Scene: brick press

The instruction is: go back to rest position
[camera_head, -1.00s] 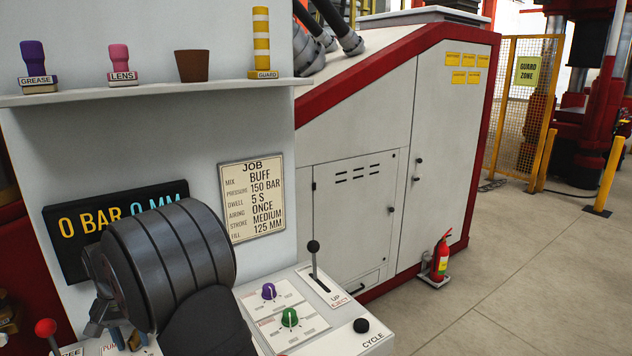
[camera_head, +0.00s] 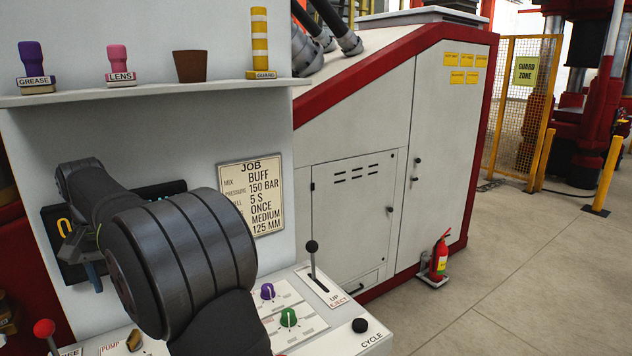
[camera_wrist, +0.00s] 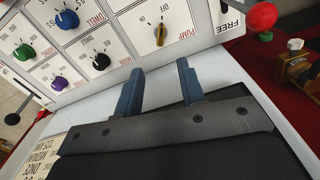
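My gripper (camera_wrist: 160,76) shows in the wrist view with its two blue fingers apart and nothing between them. Beyond the fingers is the control panel, with the yellow pump knob (camera_wrist: 160,34) ahead of the tips and clear of them. In the head view my gripper (camera_head: 92,278) is at the left, in front of the dark display (camera_head: 174,188). One blue finger points down there; the other cannot be made out. My arm hides most of the display and part of the panel.
The panel carries a purple knob (camera_head: 267,291), a green knob (camera_head: 288,317), an eject lever (camera_head: 312,262), a black cycle button (camera_head: 360,325) and a red-knobbed lever (camera_head: 45,329). A shelf (camera_head: 150,94) with stamps and a brown pot is above. A job card (camera_head: 254,198) hangs behind.

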